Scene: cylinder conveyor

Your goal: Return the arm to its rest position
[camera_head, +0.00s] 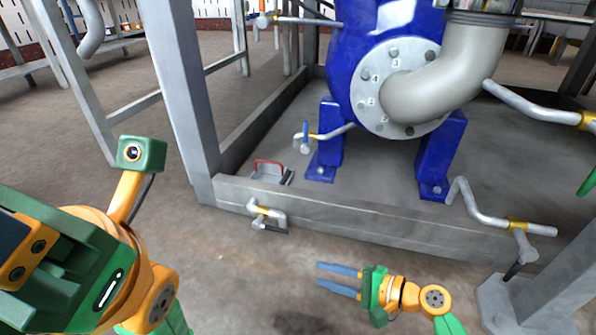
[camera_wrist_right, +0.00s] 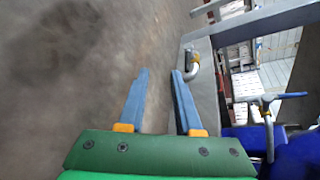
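My right gripper (camera_head: 338,279) is at the lower middle of the head view, its blue fingers pointing left above the bare floor. In the right wrist view the same gripper (camera_wrist_right: 160,75) has its two fingers apart with nothing between them. The green and orange right wrist lies to the right of the fingers in the head view. My left arm, green and orange, fills the lower left of the head view. Its gripper fingers do not show.
A blue pump (camera_head: 385,60) stands inside a grey steel frame (camera_head: 370,222) behind my right gripper. A small pipe with a tap (camera_head: 265,214) sticks out of the frame's front. A grey post base (camera_head: 525,300) stands at the lower right. The floor (camera_head: 240,270) left of the fingers is clear.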

